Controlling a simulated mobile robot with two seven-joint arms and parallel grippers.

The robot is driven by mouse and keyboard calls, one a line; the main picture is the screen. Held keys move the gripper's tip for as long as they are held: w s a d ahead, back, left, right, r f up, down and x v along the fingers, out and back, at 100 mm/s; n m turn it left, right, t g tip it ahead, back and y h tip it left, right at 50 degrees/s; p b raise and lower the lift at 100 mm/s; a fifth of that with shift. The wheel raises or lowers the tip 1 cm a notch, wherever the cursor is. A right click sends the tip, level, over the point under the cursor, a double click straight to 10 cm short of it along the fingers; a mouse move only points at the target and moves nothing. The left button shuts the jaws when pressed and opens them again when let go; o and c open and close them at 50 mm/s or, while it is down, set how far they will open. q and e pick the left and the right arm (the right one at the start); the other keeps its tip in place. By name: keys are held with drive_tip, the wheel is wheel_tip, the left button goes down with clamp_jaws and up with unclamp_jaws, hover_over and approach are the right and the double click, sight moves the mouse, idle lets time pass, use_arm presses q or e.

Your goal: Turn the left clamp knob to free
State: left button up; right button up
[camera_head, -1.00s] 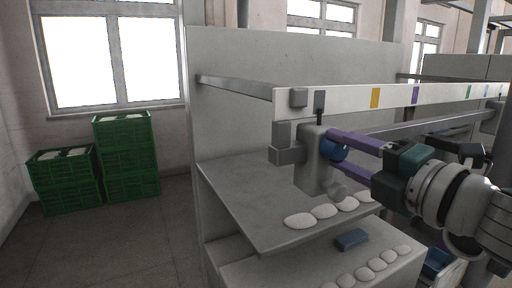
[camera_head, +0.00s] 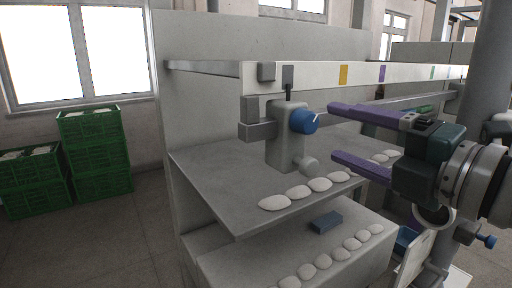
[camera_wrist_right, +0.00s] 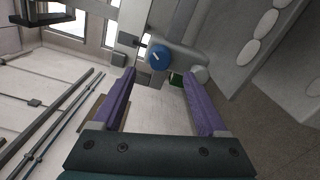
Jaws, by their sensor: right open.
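The left clamp knob (camera_head: 304,121) is a round blue knob with a white mark, on a grey clamp block (camera_head: 285,150) at the left end of the rail. My right gripper (camera_head: 333,131) is open and empty. Its two purple fingers are spread one above the other to the right of the knob, apart from it in the head view. In the right wrist view the blue knob (camera_wrist_right: 159,56) shows ahead of the open fingers (camera_wrist_right: 158,82), between them and nearer the left one. My left gripper is not in view.
A white rail (camera_head: 325,75) with coloured marks runs above the knob. A grey shelf (camera_head: 215,190) with white packages (camera_head: 318,185) lies below. A blue block (camera_head: 326,222) rests on the lower ledge. Green crates (camera_head: 95,155) stand at the left. A rounded grey stub (camera_head: 307,165) sits under the knob.

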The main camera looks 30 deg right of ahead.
drive_tip(key=shift+s+d+b, duration=0.15)
drive_tip(key=shift+s+b, duration=0.35)
drive_tip(key=shift+s, duration=1.3)
